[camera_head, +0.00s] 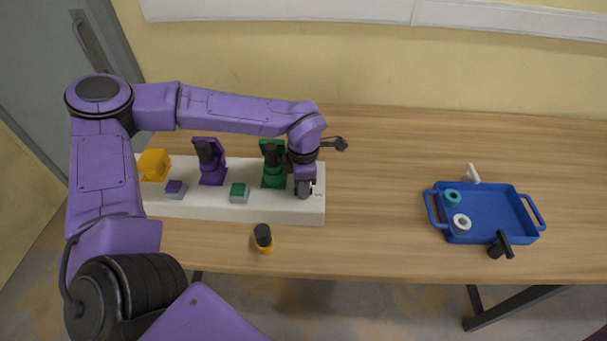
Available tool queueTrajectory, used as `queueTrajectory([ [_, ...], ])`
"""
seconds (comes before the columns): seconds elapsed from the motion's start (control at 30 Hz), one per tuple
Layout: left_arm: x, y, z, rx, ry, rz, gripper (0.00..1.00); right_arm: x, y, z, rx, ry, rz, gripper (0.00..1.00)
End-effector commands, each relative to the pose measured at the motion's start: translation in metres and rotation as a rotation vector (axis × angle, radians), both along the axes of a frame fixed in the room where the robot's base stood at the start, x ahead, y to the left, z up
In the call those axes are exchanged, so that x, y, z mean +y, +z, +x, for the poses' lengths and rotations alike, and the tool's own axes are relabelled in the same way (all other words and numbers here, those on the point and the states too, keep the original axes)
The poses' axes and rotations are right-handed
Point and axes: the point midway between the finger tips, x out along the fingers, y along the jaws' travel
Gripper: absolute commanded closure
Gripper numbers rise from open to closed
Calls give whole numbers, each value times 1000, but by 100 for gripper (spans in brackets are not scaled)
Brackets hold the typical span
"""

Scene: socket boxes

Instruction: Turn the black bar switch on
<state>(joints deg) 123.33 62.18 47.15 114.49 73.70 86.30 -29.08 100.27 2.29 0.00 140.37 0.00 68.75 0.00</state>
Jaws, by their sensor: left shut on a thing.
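The white panel (215,208) lies on the table at the left. My left gripper (303,190) points down over the panel's right end and is shut on a small dark thing there. This looks like the black bar switch, but the jaws mostly hide it, so I cannot tell its position. Small dark markings show on the panel just right of the jaws. My right gripper is not in view.
Purple (212,175) and green (273,180) sockets hold black plugs. A yellow block (153,165), a purple-topped block (175,188) and a green-topped block (239,192) share the panel. A blue tray (490,210) is right; the table between is clear.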

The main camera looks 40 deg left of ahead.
Motion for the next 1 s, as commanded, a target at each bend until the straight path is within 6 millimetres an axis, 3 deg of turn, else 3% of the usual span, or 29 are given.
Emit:
queueTrajectory([
  [0.03,0,6,1,-2,-26,0,100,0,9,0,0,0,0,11],
  [0.3,1,4,1,-4,-139,1,100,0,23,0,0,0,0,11],
  [0.9,1,2,2,-6,-178,1,100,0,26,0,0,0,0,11],
  [0.93,1,2,2,-6,-178,1,84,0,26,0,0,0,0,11],
  [1.0,1,2,2,-6,-178,1,62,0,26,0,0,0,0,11],
])
